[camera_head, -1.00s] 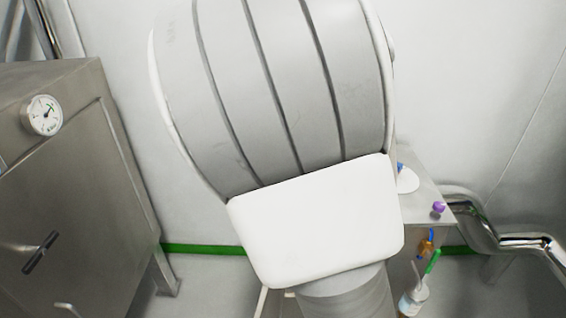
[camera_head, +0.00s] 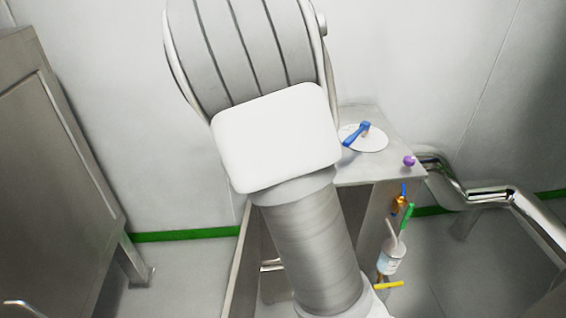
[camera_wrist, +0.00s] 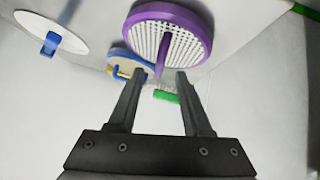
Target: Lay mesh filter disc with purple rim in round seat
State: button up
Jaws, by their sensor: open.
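The mesh filter disc with purple rim (camera_wrist: 203,22) is at the top middle of the wrist view, with pale mesh and a purple stem (camera_wrist: 163,50) pointing toward me. My gripper (camera_wrist: 158,76) is open and empty. The stem's end shows between the fingertips, with no clear grip on it. In the head view my arm hides the gripper, and a small purple piece (camera_head: 409,161) shows at the steel table's right corner; I cannot tell if it is the same disc. I cannot make out the round seat.
A white disc with a blue handle (camera_head: 374,143) lies on the steel table (camera_head: 352,172); it also shows in the wrist view (camera_wrist: 70,40). A blue-rimmed disc (camera_wrist: 118,54) is beside the purple one. Green (camera_head: 407,215) and yellow (camera_head: 388,286) pieces are lower. A shiny pipe (camera_head: 480,196) runs right.

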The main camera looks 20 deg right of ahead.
jog(key=b+x, duration=0.2)
jog(key=x, duration=0.2)
jog(key=shift+d+f, duration=0.1)
jog(key=shift+f, duration=0.05)
jog(key=shift+w+d+f, duration=0.1)
jog(key=shift+w+f, duration=0.2)
jog(key=shift+w, duration=0.1)
grip_shut()
